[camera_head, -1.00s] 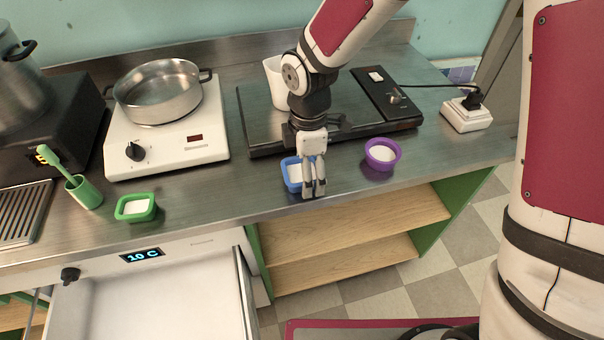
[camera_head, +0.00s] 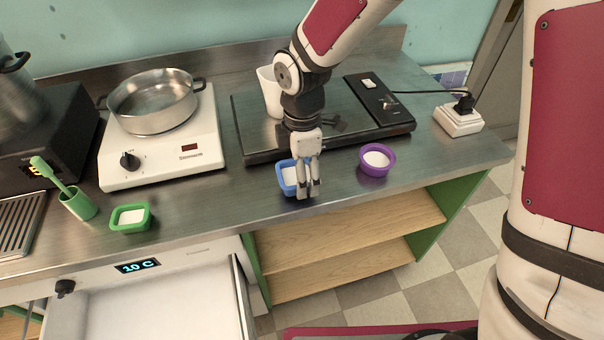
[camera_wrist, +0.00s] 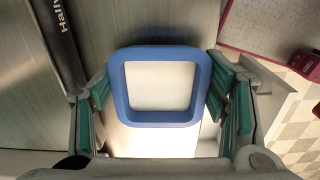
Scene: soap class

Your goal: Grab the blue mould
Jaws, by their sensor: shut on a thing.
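The blue mould (camera_head: 288,178) is a small square tray with white contents, near the counter's front edge in the head view. In the wrist view the blue mould (camera_wrist: 118,88) sits upright between the two green-padded fingers. My gripper (camera_head: 308,192) is down at the mould, partly covering its right side in the head view. My gripper (camera_wrist: 160,100) is shut on the mould, with a finger at its left and right sides. Whether the mould's underside touches the counter cannot be told.
A purple round mould (camera_head: 376,160) stands to the right and a green mould (camera_head: 131,217) to the left. A black-edged plate unit (camera_head: 255,140) and white cup (camera_head: 270,92) are behind. A hotplate (camera_head: 160,155) with a pot (camera_head: 152,105) stands left. An open drawer (camera_head: 150,310) juts out below.

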